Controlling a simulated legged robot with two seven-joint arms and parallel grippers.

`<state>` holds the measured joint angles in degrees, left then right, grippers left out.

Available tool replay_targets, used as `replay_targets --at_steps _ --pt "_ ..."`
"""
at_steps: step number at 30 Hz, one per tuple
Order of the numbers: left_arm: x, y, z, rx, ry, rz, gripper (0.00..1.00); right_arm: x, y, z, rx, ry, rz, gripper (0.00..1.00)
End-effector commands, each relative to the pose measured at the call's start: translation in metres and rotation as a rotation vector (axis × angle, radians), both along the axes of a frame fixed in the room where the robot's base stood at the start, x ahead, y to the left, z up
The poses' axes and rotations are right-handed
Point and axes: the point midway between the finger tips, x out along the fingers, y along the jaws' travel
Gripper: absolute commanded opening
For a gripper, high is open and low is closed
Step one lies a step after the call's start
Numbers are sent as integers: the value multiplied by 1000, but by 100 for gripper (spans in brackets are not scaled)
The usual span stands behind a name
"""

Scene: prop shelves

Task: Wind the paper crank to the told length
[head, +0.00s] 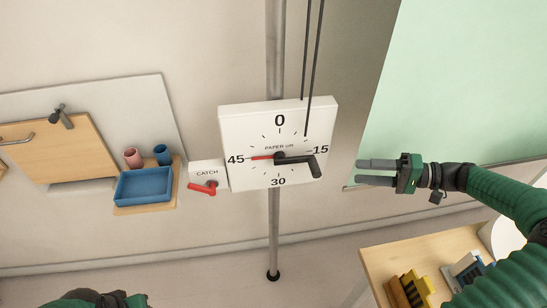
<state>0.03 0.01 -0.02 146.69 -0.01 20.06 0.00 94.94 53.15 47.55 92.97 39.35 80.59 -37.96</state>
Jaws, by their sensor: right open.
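The paper crank is a white square dial box (240,120) on a grey pole, marked "PAPER cm" with 0 at top, 15 right, 30 bottom and 45 left. Its thin red pointer (262,157) points at 45. The black crank arm (296,159) reaches right from the centre, with its grip (315,168) at the end below the 15. A small white box marked CATCH (207,173), with a red lever (203,188), adjoins the dial's left side. My right gripper (358,172) is open and empty, right of the crank grip and apart from it. My left gripper is not visible.
A pale green sheet (460,80) hangs at the right behind my right gripper. Two dark cords (307,60) run down to the dial. A blue tray (143,186) and two cups stand on a small left shelf. A wooden shelf (385,257) with yellow and blue items is lower right.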

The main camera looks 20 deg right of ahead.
Motion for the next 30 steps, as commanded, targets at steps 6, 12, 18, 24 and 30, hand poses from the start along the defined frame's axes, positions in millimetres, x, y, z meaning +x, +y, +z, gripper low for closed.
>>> replay_targets --at_steps 6,12,18,24,30 --pt "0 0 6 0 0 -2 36 19 26 -1 4 -3 2 45" --pt "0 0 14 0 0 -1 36 51 72 -9 0 0 4 45" --pt "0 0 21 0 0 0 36 80 107 -19 4 0 3 45" --pt "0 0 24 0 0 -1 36 98 129 -26 3 0 0 45" --pt "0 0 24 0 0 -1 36 101 133 -27 2 1 -2 45"
